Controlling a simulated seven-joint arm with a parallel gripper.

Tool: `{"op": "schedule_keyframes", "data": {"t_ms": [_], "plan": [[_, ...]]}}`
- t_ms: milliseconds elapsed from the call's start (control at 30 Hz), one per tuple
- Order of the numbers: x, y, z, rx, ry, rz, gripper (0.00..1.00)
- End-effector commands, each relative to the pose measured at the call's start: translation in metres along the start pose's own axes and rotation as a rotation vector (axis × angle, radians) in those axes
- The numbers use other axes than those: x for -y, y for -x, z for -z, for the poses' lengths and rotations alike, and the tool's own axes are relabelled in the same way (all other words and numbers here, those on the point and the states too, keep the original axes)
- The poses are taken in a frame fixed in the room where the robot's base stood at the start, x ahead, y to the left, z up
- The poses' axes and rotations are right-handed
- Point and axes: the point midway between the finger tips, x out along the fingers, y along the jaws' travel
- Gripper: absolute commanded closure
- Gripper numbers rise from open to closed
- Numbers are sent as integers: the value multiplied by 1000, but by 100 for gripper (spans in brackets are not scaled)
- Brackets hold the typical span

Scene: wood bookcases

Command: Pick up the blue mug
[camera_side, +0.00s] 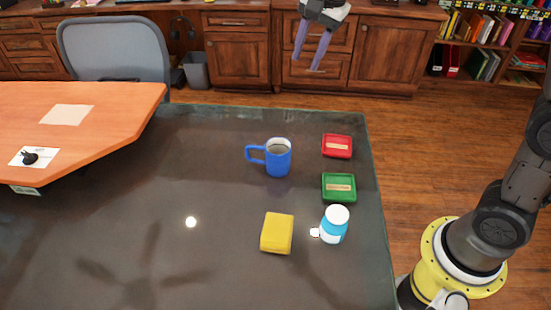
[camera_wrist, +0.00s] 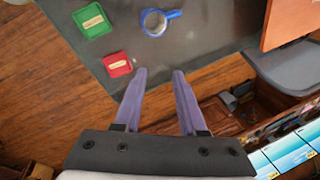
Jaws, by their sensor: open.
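The blue mug (camera_side: 277,158) stands upright on the dark table, with its handle toward the left in the side view. In the wrist view the mug (camera_wrist: 154,23) shows from above, near the top edge, with its handle toward the right. My gripper (camera_side: 307,62) is at the top of the side view, high up and apart from the mug. Its two purple fingers are spread with nothing between them. In the wrist view my gripper (camera_wrist: 158,72) points toward the table edge, with the mug beyond the fingertips.
A red tray (camera_side: 337,146) and a green tray (camera_side: 339,187) lie right of the mug. An orange desk (camera_side: 90,120) is at the left. The table left of the mug is clear.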

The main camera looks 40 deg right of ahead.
Motion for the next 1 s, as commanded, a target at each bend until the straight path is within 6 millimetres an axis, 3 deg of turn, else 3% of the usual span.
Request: {"op": "schedule_keyframes", "data": {"t_ms": [33, 200, 400, 667, 1000], "plan": [[14, -24, -2, 11, -20, -35, 59], [44, -95, -10, 36, -47, -126, 59], [47, -162, -23, 58, -20, -223, 59], [36, -196, -32, 69, -6, -271, 59], [20, -254, -36, 69, -7, -271, 59]]}}
